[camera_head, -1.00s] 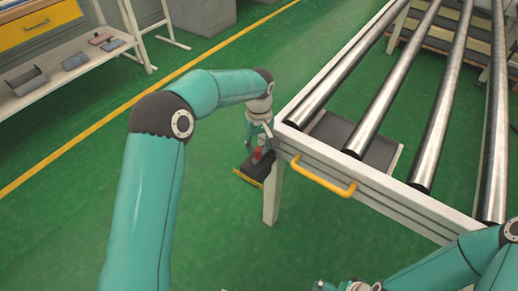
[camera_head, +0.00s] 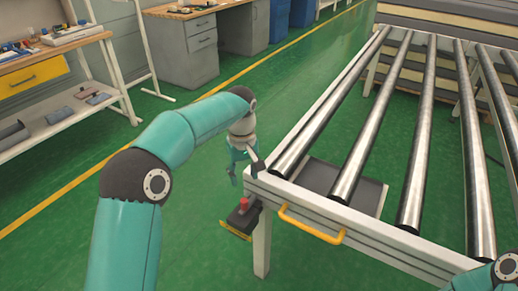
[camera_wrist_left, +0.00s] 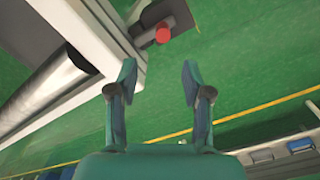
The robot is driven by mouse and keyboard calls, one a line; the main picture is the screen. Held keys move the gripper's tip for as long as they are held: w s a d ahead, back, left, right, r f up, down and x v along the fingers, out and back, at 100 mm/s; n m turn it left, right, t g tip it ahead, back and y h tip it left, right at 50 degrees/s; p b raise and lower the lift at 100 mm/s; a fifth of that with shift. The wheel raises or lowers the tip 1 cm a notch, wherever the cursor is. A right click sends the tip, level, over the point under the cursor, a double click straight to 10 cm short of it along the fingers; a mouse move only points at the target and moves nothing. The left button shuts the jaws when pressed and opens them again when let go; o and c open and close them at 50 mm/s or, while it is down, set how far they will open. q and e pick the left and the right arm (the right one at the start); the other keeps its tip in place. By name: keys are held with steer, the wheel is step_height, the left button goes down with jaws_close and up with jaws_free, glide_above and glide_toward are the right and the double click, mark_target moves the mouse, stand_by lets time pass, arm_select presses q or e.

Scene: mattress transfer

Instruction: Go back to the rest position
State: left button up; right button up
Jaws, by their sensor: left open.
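My left gripper (camera_head: 237,172) hangs beside the near left corner of the roller table, a little above and left of a dark button box with a red button (camera_head: 243,203). In the left wrist view the two fingers (camera_wrist_left: 160,78) are spread with nothing between them. The red button (camera_wrist_left: 162,35) shows beyond the fingertips, apart from them. Only a piece of my right arm shows at the lower right edge of the head view; its gripper is out of the frame.
The roller table (camera_head: 375,250) with steel rollers and a yellow handle (camera_head: 312,226) fills the right side. A shelf with grey trays (camera_head: 60,115) stands at the left and a grey cabinet (camera_head: 185,50) at the back. Green floor is free between.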

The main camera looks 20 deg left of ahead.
arm_select(q)
steer(key=s+a+f+g+h+p, duration=0.1)
steer(key=s+f+g+p, duration=0.3)
steer(key=s+f+p, duration=0.5)
steer(key=s+d+f+m+t+h, duration=0.1)
steer(key=s+d+f+m, duration=0.1)
steer(key=s, duration=0.4)
steer(key=s+d+f+m+t+h, duration=0.1)
steer(key=s+d+f+m+t, duration=0.1)
steer(key=s+f, duration=0.3)
steer(key=s+d+f+m+t+h+p, duration=0.1)
steer(key=s+d+f, duration=0.2)
steer(key=s, duration=0.5)
steer(key=shift+s+d+f+m+t, duration=0.3)
steer(key=shift+s+d+m, duration=0.1)
steer(key=shift+d, duration=0.4)
